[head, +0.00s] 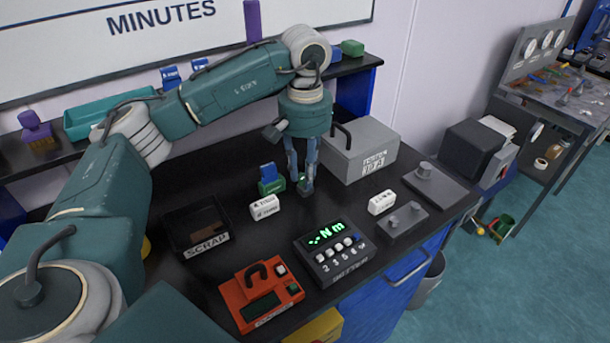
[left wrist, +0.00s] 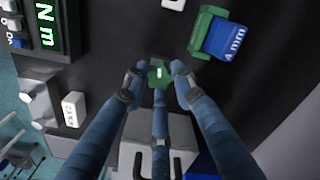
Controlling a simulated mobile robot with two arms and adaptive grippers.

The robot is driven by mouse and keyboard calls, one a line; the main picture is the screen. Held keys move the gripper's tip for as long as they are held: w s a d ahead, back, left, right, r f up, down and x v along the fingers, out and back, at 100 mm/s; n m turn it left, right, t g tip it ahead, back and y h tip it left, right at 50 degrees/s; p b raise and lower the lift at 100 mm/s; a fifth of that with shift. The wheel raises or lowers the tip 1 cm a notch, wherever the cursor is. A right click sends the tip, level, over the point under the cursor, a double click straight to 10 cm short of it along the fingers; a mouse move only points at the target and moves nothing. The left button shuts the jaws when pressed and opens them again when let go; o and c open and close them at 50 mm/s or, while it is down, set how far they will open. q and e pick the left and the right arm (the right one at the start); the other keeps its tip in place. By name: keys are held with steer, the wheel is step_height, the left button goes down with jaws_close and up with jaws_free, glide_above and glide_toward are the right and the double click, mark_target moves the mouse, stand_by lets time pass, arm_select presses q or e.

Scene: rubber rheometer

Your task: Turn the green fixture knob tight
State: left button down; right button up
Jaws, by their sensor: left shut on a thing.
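The green fixture knob (left wrist: 158,74) is a small star-shaped knob with a pale mark on top, in the middle of the left wrist view. My left gripper (left wrist: 158,84) points down with its blue fingers around the knob and is shut on it. In the head view my left gripper (head: 303,186) reaches down to the black bench top, in front of the grey box; its fingers hide most of the knob there. My right gripper is not in view.
A grey handled box (head: 361,150) stands close behind the gripper. A green and blue block (head: 270,180) and a white block (head: 264,207) are to the left. A lit "Nm" meter (head: 333,251), an orange device (head: 261,295) and a scrap tray (head: 187,243) stand in front.

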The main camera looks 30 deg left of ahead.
arm_select(q)
steer(key=m, duration=0.4)
steer(key=shift+w, duration=0.1)
steer(key=shift+m, duration=0.3)
steer(key=m+b, duration=0.1)
steer(key=m, duration=0.3)
steer(key=shift+m, duration=0.3)
steer(key=c, duration=1.6)
jaws_free()
steer(key=shift+o, duration=0.2)
